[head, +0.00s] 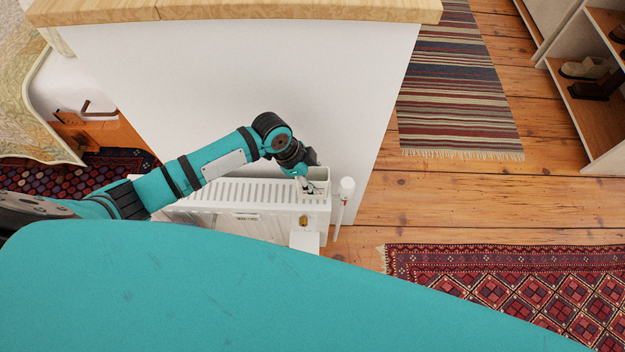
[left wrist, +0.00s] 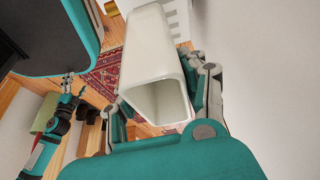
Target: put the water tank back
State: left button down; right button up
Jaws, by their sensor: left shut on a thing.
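The water tank (head: 318,174) is a small white open-topped box at the right end of the white radiator (head: 240,190). My left gripper (head: 306,182) is shut on it from above, by the look of it at the tank's wall. In the left wrist view the tank (left wrist: 153,65) is a long hollow white box between the gripper's fingers (left wrist: 165,105). The slatted radiator top (left wrist: 178,18) shows beyond it. I cannot tell whether the tank rests on the radiator or hangs beside it. My right gripper (left wrist: 67,84) shows small in the left wrist view; its jaws are unclear.
A white partition with a wooden top (head: 240,10) stands right behind the radiator. A white pipe with a valve (head: 345,188) rises at the radiator's right end. A striped rug (head: 458,85), a red patterned rug (head: 520,285) and a shoe shelf (head: 602,120) lie to the right.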

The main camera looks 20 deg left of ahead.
pick_arm(q)
jog(key=shift+w, duration=0.35)
jog(key=shift+w+a+f, duration=0.1)
jog(key=shift+f, duration=0.8)
jog(key=shift+w+a+f, duration=0.1)
jog(key=shift+f, duration=0.8)
jog(key=shift+f+b, duration=0.15)
jog(key=shift+b, duration=0.2)
jog(key=c, duration=0.7)
grip_release()
